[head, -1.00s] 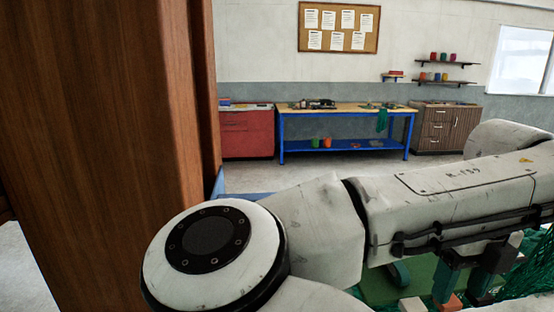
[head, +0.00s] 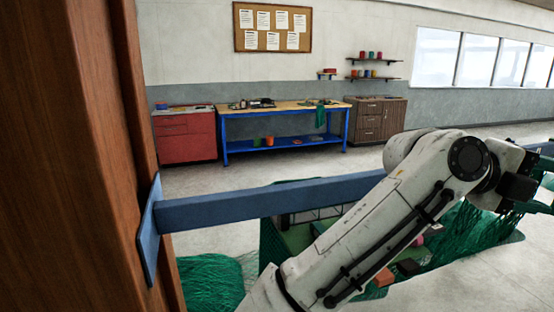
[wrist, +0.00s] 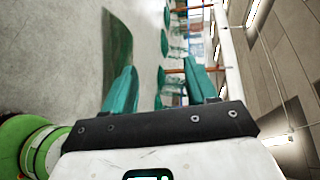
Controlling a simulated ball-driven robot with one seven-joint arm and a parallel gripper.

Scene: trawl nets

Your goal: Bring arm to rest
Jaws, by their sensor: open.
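My gripper (head: 538,192) is at the right edge of the head view, at the end of my raised, bent white arm, partly cut off by the picture edge. In the wrist view my gripper (wrist: 158,75) shows two teal fingers spread apart, with nothing visible between them. A dark green curved piece (wrist: 118,42) shows by the left finger; I cannot tell what it is.
A blue beam (head: 260,205) crosses behind my arm from a wooden post (head: 70,150). Green netting (head: 212,282) lies below. A blue workbench (head: 285,146), red cabinet (head: 185,137) and wooden cabinet (head: 378,120) stand along the far wall, with open floor before them.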

